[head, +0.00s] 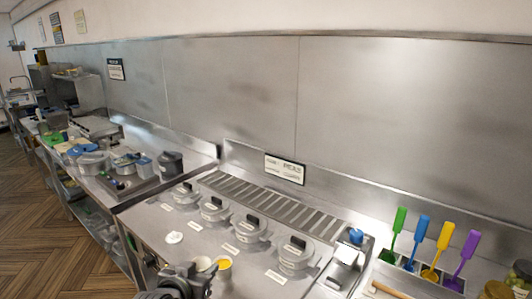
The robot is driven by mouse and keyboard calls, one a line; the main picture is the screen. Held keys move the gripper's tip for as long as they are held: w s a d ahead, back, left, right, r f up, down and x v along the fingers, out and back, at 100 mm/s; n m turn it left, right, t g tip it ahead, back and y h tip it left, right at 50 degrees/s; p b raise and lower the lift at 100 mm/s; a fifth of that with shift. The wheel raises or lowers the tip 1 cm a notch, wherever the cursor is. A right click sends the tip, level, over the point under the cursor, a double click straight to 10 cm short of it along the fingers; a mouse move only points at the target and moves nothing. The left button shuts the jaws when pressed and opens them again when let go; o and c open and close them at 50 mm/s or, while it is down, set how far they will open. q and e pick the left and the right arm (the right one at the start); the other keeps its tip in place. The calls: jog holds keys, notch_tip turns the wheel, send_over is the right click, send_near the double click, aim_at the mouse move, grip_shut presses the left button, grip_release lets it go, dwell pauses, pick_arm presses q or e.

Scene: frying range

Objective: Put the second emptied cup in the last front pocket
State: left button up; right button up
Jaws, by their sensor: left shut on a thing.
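My left gripper (205,278) comes in at the bottom edge, left of centre. It is shut on a small pale cup (224,264) with a yellow patch on it, held over the front of the steel counter. A pale rounded shape beside the cup is too small to name surely. The lower part of the gripper is cut off by the picture edge. I cannot make out a row of front pockets or another emptied cup. My right gripper is not in view.
Several grey lidded pots (297,254) sit in a row in the counter. A white disc (174,237) lies at the front left. Coloured spatulas (421,228) stand upright at the right, beside a blue-topped item (356,236). A steel wall closes the back.

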pick_arm(q)
jog(key=s+a+r+n+y+b, duration=0.3)
jog(key=s+r, duration=0.5)
jog(key=r, duration=0.3)
jog(key=shift+s+a+t+b, duration=0.3)
jog(key=shift+a+b, duration=0.4)
jog(key=shift+b, duration=0.15)
jog(key=shift+f, duration=0.1)
